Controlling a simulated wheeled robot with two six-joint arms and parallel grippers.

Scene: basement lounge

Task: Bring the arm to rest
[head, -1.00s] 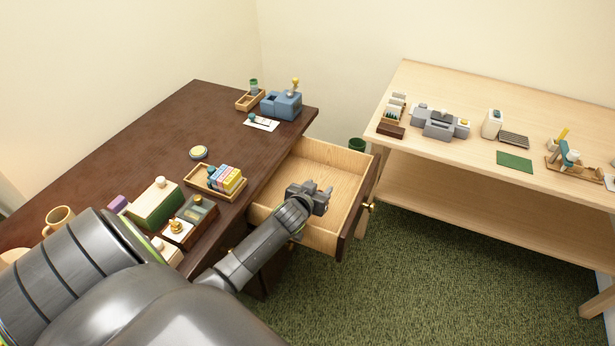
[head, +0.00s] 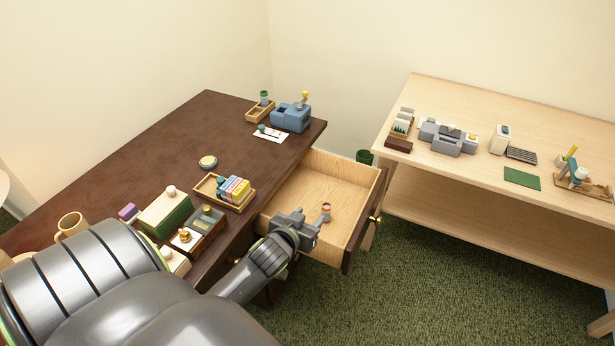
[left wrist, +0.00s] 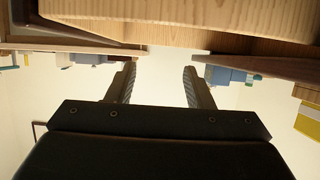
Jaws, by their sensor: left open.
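My left arm comes in from the left in the head view. Its gripper (head: 311,226) is over the near part of the open wooden drawer (head: 345,185). In the left wrist view the two fingers (left wrist: 158,70) stand apart with nothing between them, and pale drawer wood (left wrist: 200,20) crosses the top of the picture. A small object with an orange-red top (head: 326,207) shows in the drawer just beyond the fingers; whether they touch it I cannot tell. My right gripper is not in view.
The dark desk (head: 150,140) carries a tray of coloured boxes (head: 233,188), a green box (head: 165,213), a mug (head: 71,224) and a blue device (head: 291,117). A light table (head: 470,100) with several items stands right. Green carpet (head: 400,270) lies open between.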

